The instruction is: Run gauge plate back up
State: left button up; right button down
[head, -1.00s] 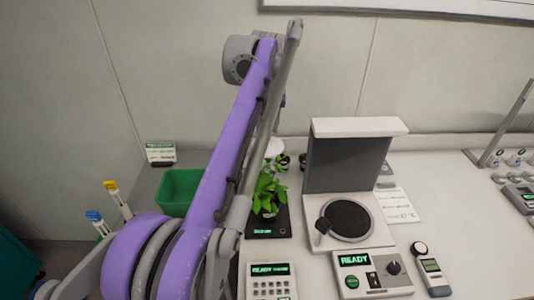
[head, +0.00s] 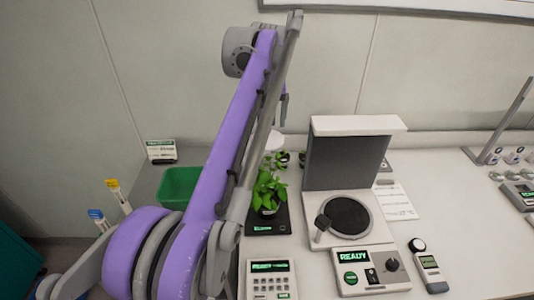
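A bench device with an upright dark grey panel (head: 344,163) under a white top bar (head: 358,125) stands right of centre. Its white base holds a round black disc (head: 347,215) and a dark knob on a short post (head: 322,223). I cannot tell which part is the gauge plate. In front is a control box (head: 372,271) with a green READY display, a green button, a switch and a dial. My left arm, purple and grey, rises across the middle. Its gripper is mostly hidden behind the arm, and its state does not show. My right gripper is out of view.
A potted plant (head: 268,188) stands on a black scale (head: 266,224) beside the device. A keypad unit (head: 267,278) and a handheld meter (head: 428,267) flank the control box. A green bin (head: 180,185) is at left. Bare bench lies at the right (head: 455,220).

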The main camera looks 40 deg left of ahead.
aim_at(267, 116)
pick_arm(q)
jog(key=shift+p+v, duration=0.4)
jog(key=shift+v, duration=0.45)
jog(key=shift+d+r+p, duration=0.1)
jog(key=shift+r+p, duration=0.2)
jog(key=shift+r, duration=0.35)
jog(key=shift+v, duration=1.25)
jog(key=shift+s+d+r, duration=0.1)
jog(key=shift+s+r, duration=0.1)
jog(key=shift+r, duration=0.45)
jog(key=shift+s+d+r, duration=0.1)
jog(key=shift+s+r, duration=0.05)
jog(key=shift+r, duration=0.35)
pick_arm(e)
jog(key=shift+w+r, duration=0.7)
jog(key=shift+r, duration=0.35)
pick_arm(q)
jog(key=shift+d, duration=0.1)
